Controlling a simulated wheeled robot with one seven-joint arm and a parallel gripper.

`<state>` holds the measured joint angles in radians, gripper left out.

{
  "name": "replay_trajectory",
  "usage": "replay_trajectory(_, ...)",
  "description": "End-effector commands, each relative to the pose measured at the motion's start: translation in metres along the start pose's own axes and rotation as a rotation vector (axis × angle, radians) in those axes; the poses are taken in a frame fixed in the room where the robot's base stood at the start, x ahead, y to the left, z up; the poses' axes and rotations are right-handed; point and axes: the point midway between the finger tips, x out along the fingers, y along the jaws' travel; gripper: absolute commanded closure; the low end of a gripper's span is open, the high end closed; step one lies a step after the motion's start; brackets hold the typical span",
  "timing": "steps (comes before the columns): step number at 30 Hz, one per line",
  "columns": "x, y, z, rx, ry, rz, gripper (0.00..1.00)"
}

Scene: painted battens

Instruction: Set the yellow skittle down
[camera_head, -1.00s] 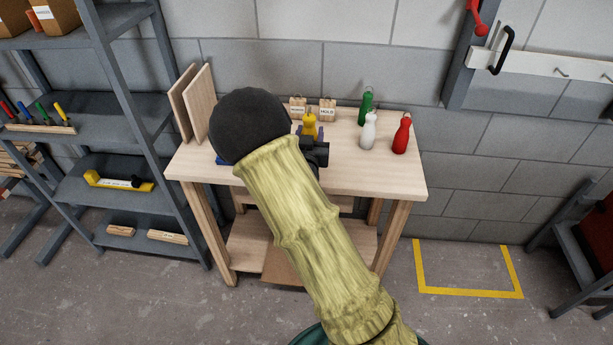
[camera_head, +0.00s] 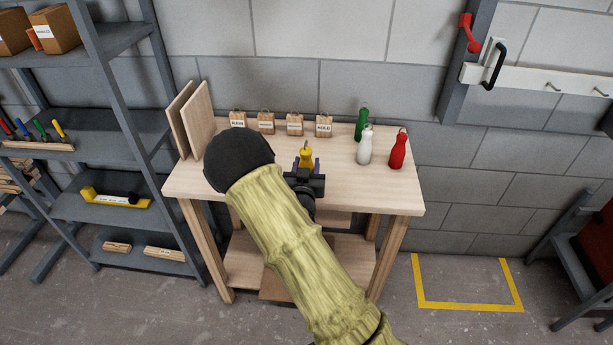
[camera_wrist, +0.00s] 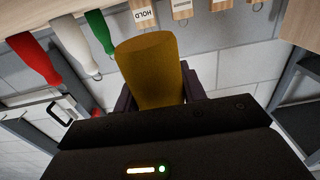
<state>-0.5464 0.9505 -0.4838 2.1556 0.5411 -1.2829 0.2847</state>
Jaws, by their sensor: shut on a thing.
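The yellow skittle (camera_head: 306,158) is between the jaws of my gripper (camera_head: 305,167) over the middle of the wooden bench (camera_head: 370,190). My gripper is shut on it. In the wrist view the yellow skittle (camera_wrist: 152,75) fills the space between the dark fingers, with its broad end toward the bench top. I cannot tell whether its base touches the bench. My arm hides part of the bench's left and front.
A green skittle (camera_head: 361,124), a white skittle (camera_head: 365,148) and a red skittle (camera_head: 398,150) stand to the right. Several labelled wooden blocks (camera_head: 295,124) line the back. Wooden boards (camera_head: 196,118) lean at the left. Bare bench top lies around the yellow skittle.

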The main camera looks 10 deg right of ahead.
Motion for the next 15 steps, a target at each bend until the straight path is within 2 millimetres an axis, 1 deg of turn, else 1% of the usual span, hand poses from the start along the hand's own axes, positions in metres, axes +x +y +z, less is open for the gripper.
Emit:
replay_trajectory(5,0.0,0.0,0.0,0.0,0.001,0.0,0.77)
replay_trajectory(7,0.0,0.0,0.003,-0.001,0.0,0.0,0.77)
replay_trajectory(15,0.0,0.0,0.036,-0.003,-0.001,0.0,0.77)
